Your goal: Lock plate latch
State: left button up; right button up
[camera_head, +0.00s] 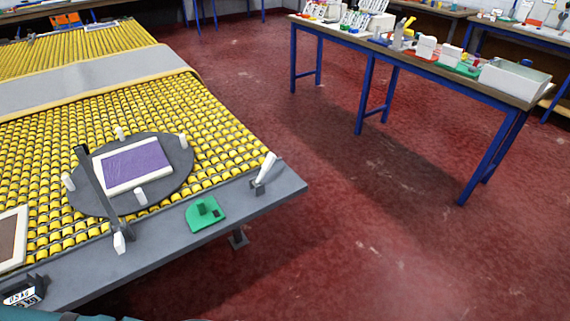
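A round dark grey plate (183,186) lies on the yellow roller table. It carries a cream-framed purple rug (137,164) and several short white pegs. A dark bar (95,185) runs over the plate's left side, with a white-tipped end (119,242) at the table's front rail. A white lever (266,167) stands tilted on a dark mount at the rail's right corner. I cannot tell which of these is the latch, or whether it is locked. Neither of my grippers is in view.
A green piece (206,213) with a raised block sits on the grey front rail (160,244). Another framed brown piece (12,238) is at the left edge. A long workbench (437,70) with blue legs stands at upper right. The red floor between is clear.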

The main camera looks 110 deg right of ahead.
aim_at(270, 159)
jog(key=z, duration=3.25)
